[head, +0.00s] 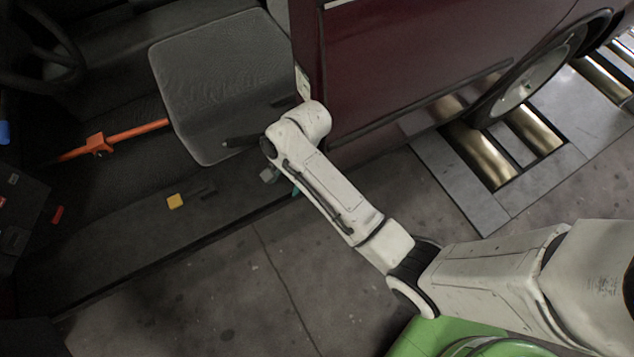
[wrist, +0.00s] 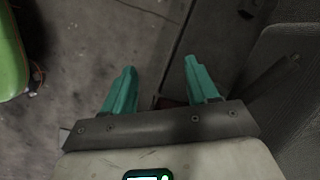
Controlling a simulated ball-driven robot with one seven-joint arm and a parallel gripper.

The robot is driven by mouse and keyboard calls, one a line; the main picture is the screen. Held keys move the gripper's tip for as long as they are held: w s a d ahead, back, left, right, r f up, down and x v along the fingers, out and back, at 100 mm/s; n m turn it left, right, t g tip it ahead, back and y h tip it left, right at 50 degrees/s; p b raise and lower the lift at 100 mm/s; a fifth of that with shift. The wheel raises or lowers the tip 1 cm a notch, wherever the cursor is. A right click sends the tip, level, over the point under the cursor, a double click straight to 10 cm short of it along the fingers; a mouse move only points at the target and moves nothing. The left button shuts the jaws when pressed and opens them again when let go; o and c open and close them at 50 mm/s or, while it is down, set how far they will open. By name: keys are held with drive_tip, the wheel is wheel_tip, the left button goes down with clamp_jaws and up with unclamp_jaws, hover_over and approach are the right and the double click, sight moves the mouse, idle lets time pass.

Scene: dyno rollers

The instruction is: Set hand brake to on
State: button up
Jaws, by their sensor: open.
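A dark lever (head: 240,141), which looks like the hand brake, lies along the lower edge of the grey seat (head: 215,75) in the head view. Its far end is hidden behind my arm. In the wrist view a dark bar (wrist: 272,80), probably the same lever, runs beside the seat (wrist: 300,120) at the right. My gripper (wrist: 160,66) has two teal fingers spread wide with nothing between them. It points down over the vehicle's sill, left of the bar in the wrist view and apart from it. In the head view only a bit of teal finger (head: 296,191) shows below my wrist.
The dark red door (head: 420,60) stands right of the seat, close to my arm. An orange bar (head: 130,133) crosses the cab floor at left. A yellow block (head: 175,201) lies on the sill. Metal rollers (head: 482,158) sit under the wheel. Concrete floor (head: 260,290) in front is clear.

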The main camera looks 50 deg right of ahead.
drive_tip(key=s+r+n+h+p, duration=0.1)
drive_tip(key=s+r+n, duration=0.1)
drive_tip(key=s+n, duration=0.3)
drive_tip(key=s+d, duration=0.1)
drive_tip(key=s, duration=0.2)
drive_tip(key=shift+s+r, duration=0.1)
idle(0.3)
drive_tip(key=s+d+r+n+h+p, duration=0.1)
drive_tip(key=s+d+r+n, duration=0.1)
drive_tip(key=s+n, duration=0.3)
drive_tip(key=s+d+r+n+h+p, duration=0.1)
drive_tip(key=s+r+n, duration=0.3)
drive_tip(key=s, duration=0.5)
drive_tip(key=shift+s+d+r+n, duration=0.25)
drive_tip(key=shift+d+r+n, duration=0.15)
drive_tip(key=shift+r, duration=0.25)
drive_tip(key=shift+a, duration=0.1)
idle(1.0)
